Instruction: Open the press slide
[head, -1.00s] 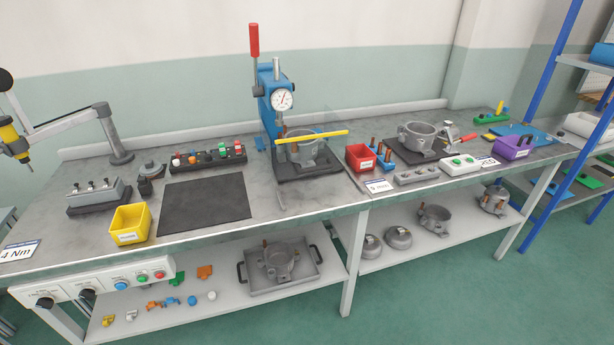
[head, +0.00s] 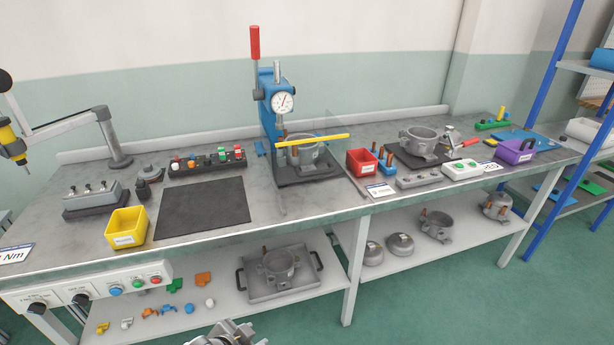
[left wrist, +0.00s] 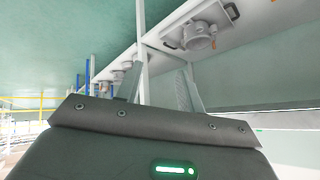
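The press is blue (head: 268,108) with a red upright lever (head: 255,42) and a dial gauge (head: 283,103). It stands at the back middle of the bench in the head view. A clear panel with a yellow bar (head: 312,141) along it is in front of the press. A grey housing (head: 306,158) sits on a dark base under the press, partly behind the bar. My left gripper (head: 228,334) is at the bottom edge of the head view, below and apart from the press. In the left wrist view its two fingers (left wrist: 160,88) are apart with nothing between them. My right gripper is not seen.
The bench's front edge and the lower shelf's tray (head: 318,275) lie between my gripper and the press.

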